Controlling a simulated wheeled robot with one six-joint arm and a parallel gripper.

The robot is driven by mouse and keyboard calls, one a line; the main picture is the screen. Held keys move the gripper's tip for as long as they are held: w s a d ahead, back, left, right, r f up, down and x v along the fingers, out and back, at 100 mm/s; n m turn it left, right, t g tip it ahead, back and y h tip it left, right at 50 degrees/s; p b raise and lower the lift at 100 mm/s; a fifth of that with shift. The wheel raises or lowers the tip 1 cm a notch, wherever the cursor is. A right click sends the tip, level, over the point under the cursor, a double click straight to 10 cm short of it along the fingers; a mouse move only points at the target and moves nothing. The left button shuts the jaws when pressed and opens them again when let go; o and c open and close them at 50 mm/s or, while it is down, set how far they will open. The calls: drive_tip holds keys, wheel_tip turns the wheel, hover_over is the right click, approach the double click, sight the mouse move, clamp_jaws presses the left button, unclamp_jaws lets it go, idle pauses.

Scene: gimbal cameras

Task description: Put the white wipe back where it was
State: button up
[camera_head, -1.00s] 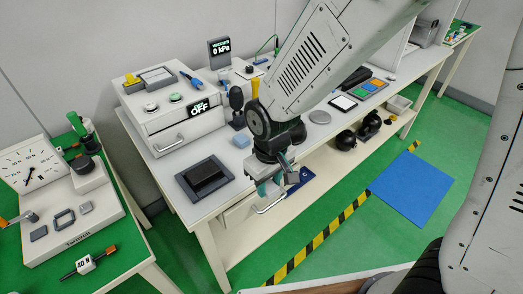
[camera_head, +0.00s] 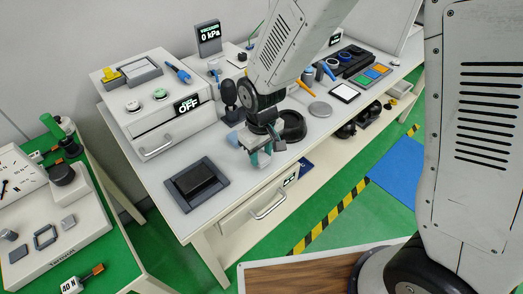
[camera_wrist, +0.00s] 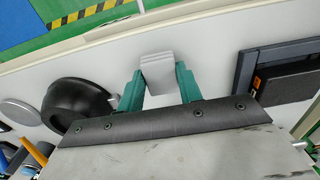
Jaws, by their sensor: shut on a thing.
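My gripper (camera_wrist: 158,88) has teal fingers and is shut on the white wipe (camera_wrist: 157,68), a pale layered block that sticks out past the fingertips in the wrist view. In the head view my gripper (camera_head: 260,157) is over the white bench, near its front edge. A blue wipe (camera_head: 234,139) lies on the bench just left of the gripper. The wipe's underside is hidden, so I cannot tell whether it touches the bench.
A black bowl (camera_head: 293,126) stands right of the gripper, also in the wrist view (camera_wrist: 62,103). A dark framed pad (camera_head: 180,200) lies to the left. A white box (camera_head: 150,125) stands behind. A drawer handle (camera_head: 270,207) juts out below the bench edge.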

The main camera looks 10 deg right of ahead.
sight(261, 156)
drive_tip(key=shift+a+f, duration=0.2)
drive_tip(key=shift+f, duration=0.2)
drive_tip(key=shift+f, duration=0.2)
drive_tip(key=o, duration=1)
drive_tip(key=shift+c, duration=0.2)
drive_tip(key=shift+w+r, duration=0.1)
drive_tip(key=shift+r, duration=0.05)
wheel_tip(261, 156, up, 12)
drive_tip(key=shift+d+r, duration=0.15)
drive_tip(key=s+d+r+m, duration=0.3)
drive_tip(key=s+d+r, duration=0.4)
drive_tip(key=s+d, duration=0.2)
drive_tip(key=s+d+r+m+t, duration=0.1)
drive_tip(key=s+d+r+m, duration=0.2)
drive_tip(key=s+d+r, duration=0.3)
drive_tip(key=s+d, duration=0.4)
drive_tip(key=d, duration=0.1)
drive_tip(key=shift+s+d+r+m, duration=0.25)
drive_tip(key=shift+d+r+m, duration=0.05)
drive_tip(key=shift+r+m, duration=0.1)
